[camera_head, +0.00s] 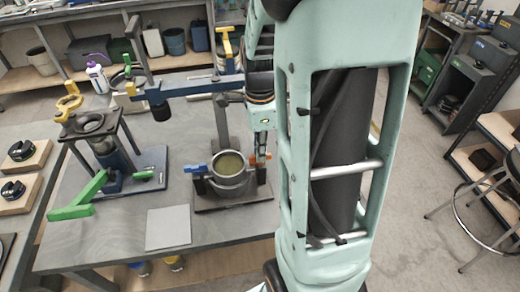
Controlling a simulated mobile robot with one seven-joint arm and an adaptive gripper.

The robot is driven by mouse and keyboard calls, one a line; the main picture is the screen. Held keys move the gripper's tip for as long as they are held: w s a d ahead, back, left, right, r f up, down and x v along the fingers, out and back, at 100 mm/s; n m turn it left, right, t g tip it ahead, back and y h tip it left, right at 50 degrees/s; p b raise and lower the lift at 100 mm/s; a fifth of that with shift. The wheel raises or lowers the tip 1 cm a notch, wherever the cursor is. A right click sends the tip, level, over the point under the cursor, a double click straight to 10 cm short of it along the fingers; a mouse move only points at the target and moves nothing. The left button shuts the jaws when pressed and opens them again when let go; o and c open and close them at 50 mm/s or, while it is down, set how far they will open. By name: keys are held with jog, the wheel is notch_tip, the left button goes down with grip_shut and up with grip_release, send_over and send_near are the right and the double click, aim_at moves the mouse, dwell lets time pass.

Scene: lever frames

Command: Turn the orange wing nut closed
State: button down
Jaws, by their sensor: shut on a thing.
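The orange wing nut (264,157) shows as a small orange piece at the right side of a round metal pot fixture (229,186) on the table. My gripper (257,147) points down at it from above, with its fingertips at the nut. It is shut on the nut, though the contact itself is small and partly hidden. My large pale green arm link covers the area just to the right. A blue handle piece (195,168) sits on the left side of the same fixture.
A stand with a blue horizontal arm (205,86) reaches over the table behind the fixture. A stand with a green lever (80,198) is at left. A flat grey plate (168,228) lies in front. A stool (486,205) stands on the floor at right.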

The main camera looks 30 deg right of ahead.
jog(key=shift+r, duration=0.1)
jog(key=c, duration=2)
grip_release()
jog(key=shift+c, duration=0.2)
notch_tip(320, 180, up, 12)
jog(key=shift+w, duration=0.1)
